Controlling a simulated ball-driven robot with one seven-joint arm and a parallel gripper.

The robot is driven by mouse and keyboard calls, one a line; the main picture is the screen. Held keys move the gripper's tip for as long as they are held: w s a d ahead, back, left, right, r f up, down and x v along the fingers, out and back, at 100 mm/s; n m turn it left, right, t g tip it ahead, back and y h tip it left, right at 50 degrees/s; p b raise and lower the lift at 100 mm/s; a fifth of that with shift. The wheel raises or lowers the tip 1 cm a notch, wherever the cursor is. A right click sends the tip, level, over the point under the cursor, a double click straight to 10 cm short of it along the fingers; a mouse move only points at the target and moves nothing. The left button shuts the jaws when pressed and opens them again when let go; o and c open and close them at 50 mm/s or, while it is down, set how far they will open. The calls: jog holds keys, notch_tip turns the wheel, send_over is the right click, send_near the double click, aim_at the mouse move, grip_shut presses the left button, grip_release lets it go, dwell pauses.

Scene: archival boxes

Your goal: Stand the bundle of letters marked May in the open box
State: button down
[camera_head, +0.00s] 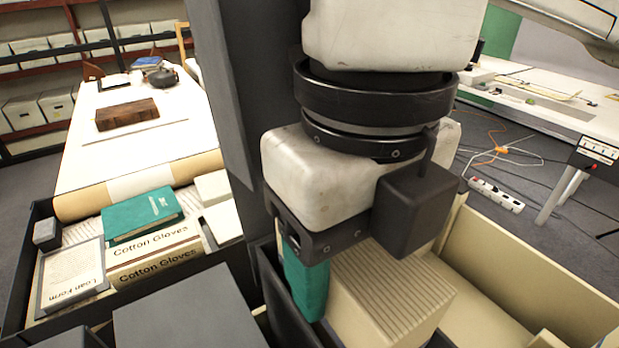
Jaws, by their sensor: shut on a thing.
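My gripper (305,262) points down at the centre, above a dark-walled tray. A teal-green block (306,288) is directly under its black mount, in its grasp. The fingertips are hidden, and I cannot read a May mark, so I cannot tell if the block is the bundle of letters. Right beside it is a cream block with a ridged top (395,290), like the edges of packed papers, partly covered by my gripper. I cannot tell if they touch. An open cream box (545,275) lies at the right, with bare inner floor and wall showing.
At left, a dark tray holds Cotton Gloves boxes (155,255), a teal book (142,214) and a Loan Form (72,272). Behind is a long table (80,165) with a brown block (126,114). Cables and a power strip (496,194) lie on the floor at right.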

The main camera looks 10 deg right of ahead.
jog(key=shift+f, duration=0.25)
jog(key=shift+c, duration=0.8)
grip_release()
jog(key=shift+r, duration=0.1)
jog(key=shift+r+p, duration=1.65)
jog(key=shift+r, duration=1.3)
